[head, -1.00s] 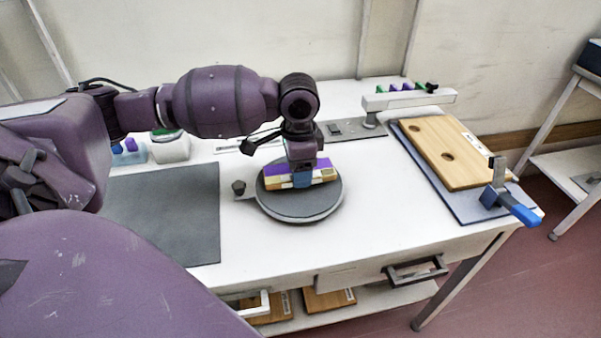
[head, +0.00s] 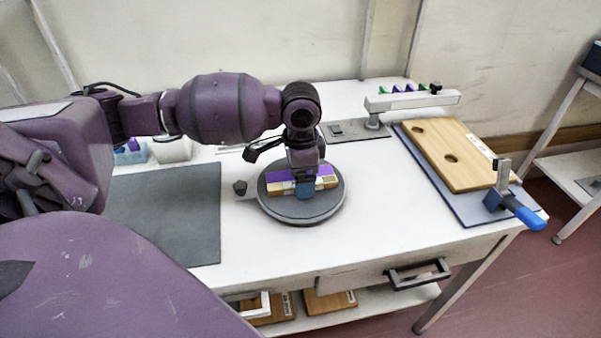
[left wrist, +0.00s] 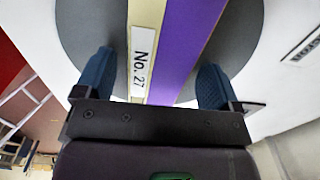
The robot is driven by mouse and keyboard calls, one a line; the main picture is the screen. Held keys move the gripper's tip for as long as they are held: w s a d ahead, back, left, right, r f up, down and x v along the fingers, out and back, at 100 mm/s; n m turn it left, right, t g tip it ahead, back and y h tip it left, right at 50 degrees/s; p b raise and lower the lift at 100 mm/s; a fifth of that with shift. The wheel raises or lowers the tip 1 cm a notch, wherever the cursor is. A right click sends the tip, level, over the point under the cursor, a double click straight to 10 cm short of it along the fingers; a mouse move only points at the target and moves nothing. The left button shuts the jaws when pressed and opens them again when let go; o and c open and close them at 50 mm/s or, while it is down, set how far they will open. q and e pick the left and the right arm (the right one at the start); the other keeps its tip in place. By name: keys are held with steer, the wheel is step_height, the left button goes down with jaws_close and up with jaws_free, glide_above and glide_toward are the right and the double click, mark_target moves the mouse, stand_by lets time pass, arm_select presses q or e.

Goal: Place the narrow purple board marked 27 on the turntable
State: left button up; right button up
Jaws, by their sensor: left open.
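The narrow purple board (head: 323,182) lies flat on the round grey turntable (head: 335,203) in the head view. In the left wrist view the purple board (left wrist: 186,40) carries a white label reading No. 27 on a pale strip along its side. My left gripper (head: 304,190) is right over the board. In the left wrist view its blue fingers (left wrist: 154,85) stand apart, one on each side of the board, with gaps between them and it. The turntable (left wrist: 84,35) shows under the board there. My right gripper is not in view.
A dark mat (head: 165,215) lies left of the turntable. A wooden board with holes (head: 450,160) lies on a blue-grey plate at right, beside a blue-handled clamp (head: 515,208). A white bar with coloured pieces (head: 410,101) stands at the back. The table front is clear.

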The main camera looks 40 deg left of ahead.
arm_select(q)
step_height(320, 180, up, 6)
steer(key=shift+f+p, duration=0.15)
steer(key=shift+p, duration=0.6)
step_height(320, 180, up, 6)
steer(key=p, duration=0.1)
steer(key=shift+r, duration=0.2)
